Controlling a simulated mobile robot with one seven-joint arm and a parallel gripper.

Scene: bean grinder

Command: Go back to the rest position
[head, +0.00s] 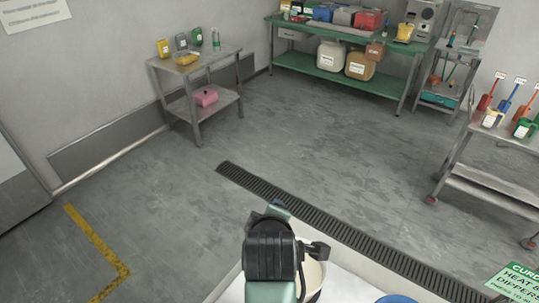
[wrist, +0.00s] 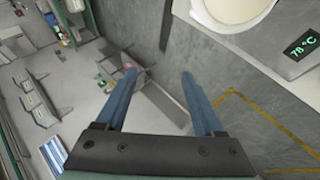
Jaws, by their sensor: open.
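My gripper (wrist: 159,76) is open, with its two blue fingers spread apart and nothing between them. In the head view my arm, with a black wrist part, rises at the bottom centre; the fingers cannot be made out there. A cream round vessel (head: 314,277) stands on the white surface right beside my arm, partly hidden by it. The vessel also shows at the top of the wrist view (wrist: 238,10), apart from the fingers.
A white worktop (head: 345,287) holds the vessel and a blue round thing (head: 396,299). A temperature display (wrist: 303,45) is near the vessel. A small trolley (head: 193,62), a green bench (head: 335,75) and a right-hand rack (head: 490,180) stand beyond. The floor between is clear.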

